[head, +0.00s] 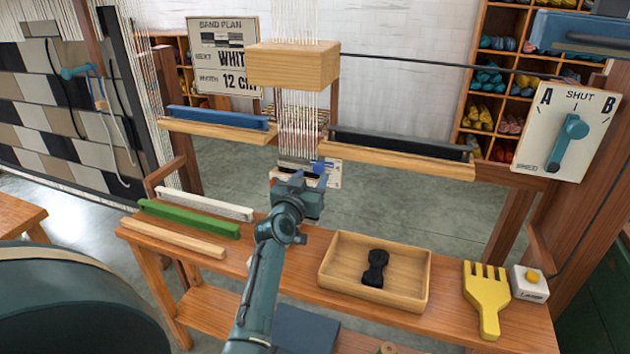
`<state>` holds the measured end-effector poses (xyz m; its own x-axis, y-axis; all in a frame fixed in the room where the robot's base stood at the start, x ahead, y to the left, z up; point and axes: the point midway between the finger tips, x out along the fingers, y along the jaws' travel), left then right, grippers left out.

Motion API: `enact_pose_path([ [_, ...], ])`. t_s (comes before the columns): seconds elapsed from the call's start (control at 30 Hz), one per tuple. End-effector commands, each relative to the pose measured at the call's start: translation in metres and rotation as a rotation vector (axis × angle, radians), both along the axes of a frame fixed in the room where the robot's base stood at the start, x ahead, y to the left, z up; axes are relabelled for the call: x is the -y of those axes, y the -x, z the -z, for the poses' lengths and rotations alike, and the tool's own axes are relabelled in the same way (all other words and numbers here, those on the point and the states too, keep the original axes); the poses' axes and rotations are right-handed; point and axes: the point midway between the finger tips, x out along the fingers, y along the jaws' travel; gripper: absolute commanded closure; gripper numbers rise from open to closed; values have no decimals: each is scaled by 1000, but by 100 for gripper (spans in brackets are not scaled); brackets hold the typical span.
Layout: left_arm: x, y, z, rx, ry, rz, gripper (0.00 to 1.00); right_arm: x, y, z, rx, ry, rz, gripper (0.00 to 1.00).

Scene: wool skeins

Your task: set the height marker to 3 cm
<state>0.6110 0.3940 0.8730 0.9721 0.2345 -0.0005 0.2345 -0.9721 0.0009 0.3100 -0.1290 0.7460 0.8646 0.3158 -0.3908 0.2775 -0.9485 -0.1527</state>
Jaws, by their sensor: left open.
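A narrow band of white warp threads (300,122) hangs down the middle to a small woven strip. A small white card (334,178) stands just right of the strip, partly behind my gripper, and its markings are too small to read. A small blue piece (318,165) at the card's upper left looks like the height marker; I cannot tell its setting. My left gripper (299,180) is open just below and in front of the strip, with its right finger close to the blue piece. I cannot tell whether they touch. My right gripper is not in view.
A wooden tray (327,277) holding a black skein (375,268), a yellow comb (487,297) and a small button box (529,284) are on the bench. White, green and wooden bars lie left. Two shelves flank the warp; a shed lever (570,138) is at right.

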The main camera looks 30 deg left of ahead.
Motion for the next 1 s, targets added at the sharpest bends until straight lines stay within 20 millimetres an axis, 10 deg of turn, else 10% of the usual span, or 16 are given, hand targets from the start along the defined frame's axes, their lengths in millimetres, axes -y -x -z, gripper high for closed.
enact_pose_path([
  [0.63,-8,-33,0,-1,-1,0,53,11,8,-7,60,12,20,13],
  [1.0,-8,-33,0,0,-1,0,84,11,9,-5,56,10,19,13],
])
